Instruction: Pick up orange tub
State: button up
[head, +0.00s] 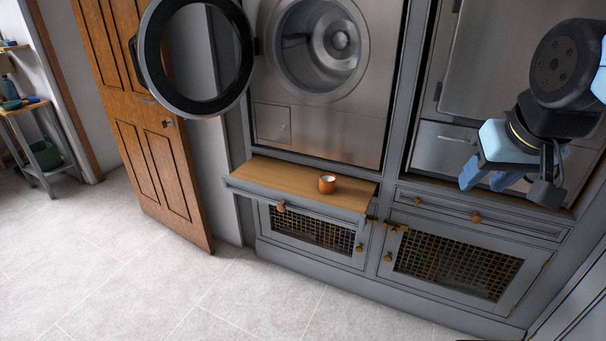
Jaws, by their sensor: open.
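A small orange tub (327,184) with a pale top or contents stands upright on the wooden pull-out shelf (270,178), near its right end. The shelf sticks out below the open washing machine. My gripper (483,183) is at the upper right, in front of the right-hand cabinet.
The round machine door (243,62) hangs open to the left, above the shelf. Cabinets with mesh doors (455,262) and wooden knobs are below. A brown door (152,125) stands at the left, near a small side table (35,150). The tiled floor (180,285) in front is clear.

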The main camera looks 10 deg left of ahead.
aim_at(327, 184)
jog(key=u, duration=0.25)
jog(key=i, duration=1)
jog(key=u, duration=0.3)
